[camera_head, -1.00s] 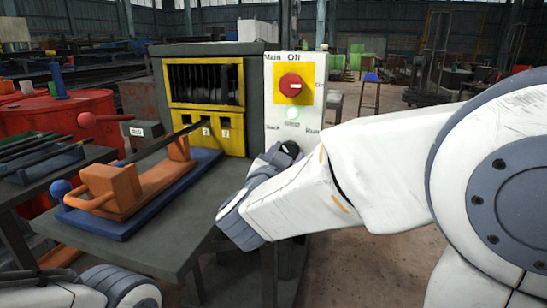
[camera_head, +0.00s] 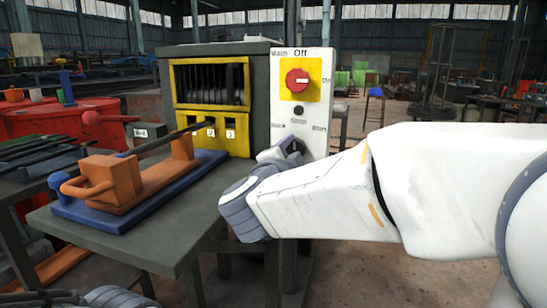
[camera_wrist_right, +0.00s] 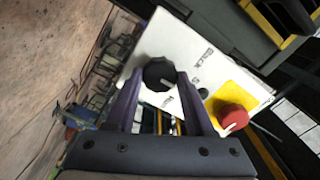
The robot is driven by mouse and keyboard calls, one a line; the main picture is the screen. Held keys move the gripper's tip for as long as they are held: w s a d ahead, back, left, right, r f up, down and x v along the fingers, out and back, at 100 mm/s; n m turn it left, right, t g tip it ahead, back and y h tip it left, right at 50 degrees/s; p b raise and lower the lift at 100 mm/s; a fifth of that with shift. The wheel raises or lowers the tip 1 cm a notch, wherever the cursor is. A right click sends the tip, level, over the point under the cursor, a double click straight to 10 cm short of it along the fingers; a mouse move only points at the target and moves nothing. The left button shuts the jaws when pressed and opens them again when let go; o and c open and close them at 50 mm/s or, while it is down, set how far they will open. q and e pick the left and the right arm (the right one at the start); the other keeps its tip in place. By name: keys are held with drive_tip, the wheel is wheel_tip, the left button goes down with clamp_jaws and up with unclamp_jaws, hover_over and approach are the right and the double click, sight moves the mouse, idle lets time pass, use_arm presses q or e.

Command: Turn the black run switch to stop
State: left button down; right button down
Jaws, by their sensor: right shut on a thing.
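The black run switch (camera_wrist_right: 159,73) is a round knob on a white panel (camera_wrist_right: 190,48), below the labels Back, Stop and Run. In the wrist view, its pale mark faces lower right; I cannot tell exactly which label it meets. My right gripper (camera_wrist_right: 160,88) is shut on the switch, one finger on each side. In the head view, my right gripper (camera_head: 290,150) is at the panel's lower part and hides most of the switch.
The red main switch (camera_head: 297,81) on its yellow plate is above, with a dark round lamp (camera_head: 298,110) under it. A yellow-framed machine (camera_head: 210,82) stands left of the panel. A grey table (camera_head: 190,222) carries an orange fixture (camera_head: 120,183) on a blue base.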

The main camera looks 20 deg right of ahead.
idle(0.3)
drive_tip(key=shift+c, duration=1.3)
unclamp_jaws()
drive_tip(key=shift+s+a+r, duration=0.1)
drive_tip(key=shift+s+a, duration=0.3)
drive_tip(key=p+v, duration=0.2)
drive_tip(key=v, duration=0.7)
drive_tip(key=shift+s, duration=0.2)
drive_tip(key=shift+a, duration=0.1)
